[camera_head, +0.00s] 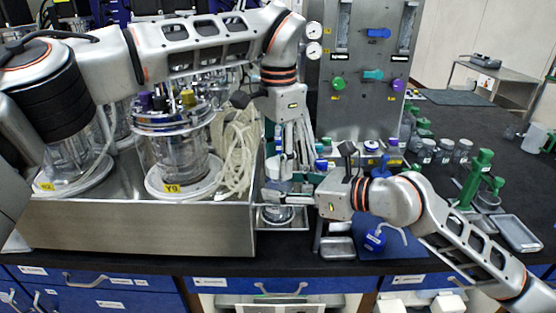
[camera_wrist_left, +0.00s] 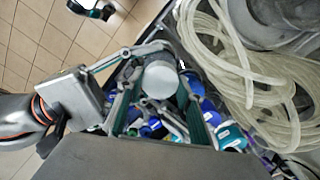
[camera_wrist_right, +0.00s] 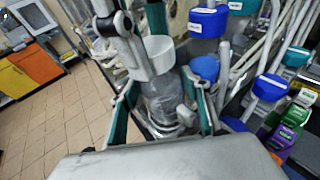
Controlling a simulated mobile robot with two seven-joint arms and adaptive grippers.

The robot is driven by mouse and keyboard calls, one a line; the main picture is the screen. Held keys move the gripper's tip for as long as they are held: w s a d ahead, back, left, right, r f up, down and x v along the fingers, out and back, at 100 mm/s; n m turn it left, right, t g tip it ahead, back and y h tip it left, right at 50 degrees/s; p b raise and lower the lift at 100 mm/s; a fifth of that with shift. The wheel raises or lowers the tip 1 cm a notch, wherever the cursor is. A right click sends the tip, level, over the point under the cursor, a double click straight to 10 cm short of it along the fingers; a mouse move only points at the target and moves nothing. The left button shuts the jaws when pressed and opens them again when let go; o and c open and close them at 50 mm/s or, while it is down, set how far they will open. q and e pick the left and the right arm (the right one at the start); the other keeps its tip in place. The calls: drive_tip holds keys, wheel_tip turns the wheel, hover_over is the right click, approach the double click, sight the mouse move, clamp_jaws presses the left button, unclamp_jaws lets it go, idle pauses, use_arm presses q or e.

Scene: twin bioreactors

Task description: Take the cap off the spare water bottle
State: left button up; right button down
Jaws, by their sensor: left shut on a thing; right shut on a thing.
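The spare water bottle is a clear bottle (camera_wrist_right: 162,98) with a pale grey-white cap (camera_wrist_right: 160,54). My right gripper (camera_head: 284,192) comes in from the right and is shut on the bottle's body. My left gripper (camera_head: 290,160) reaches down from above and is shut on the cap, which also shows between its fingers in the left wrist view (camera_wrist_left: 160,79). The cap sits directly above the bottle's mouth, and I cannot tell whether it is still seated on the neck. My grippers hide much of the bottle in the head view.
A steel tray (camera_head: 130,232) with glass vessels and coiled tubing (camera_head: 235,150) stands at left. Several blue-capped bottles (camera_wrist_right: 208,22) crowd close behind the grippers. A steel control panel (camera_head: 360,110) rises behind.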

use_arm(q)
drive_tip(key=n, duration=0.5)
drive_tip(key=shift+s+d, duration=0.1)
drive_tip(key=shift+n, duration=0.9)
drive_tip(key=o, duration=1.2)
drive_tip(key=shift+o, duration=0.2)
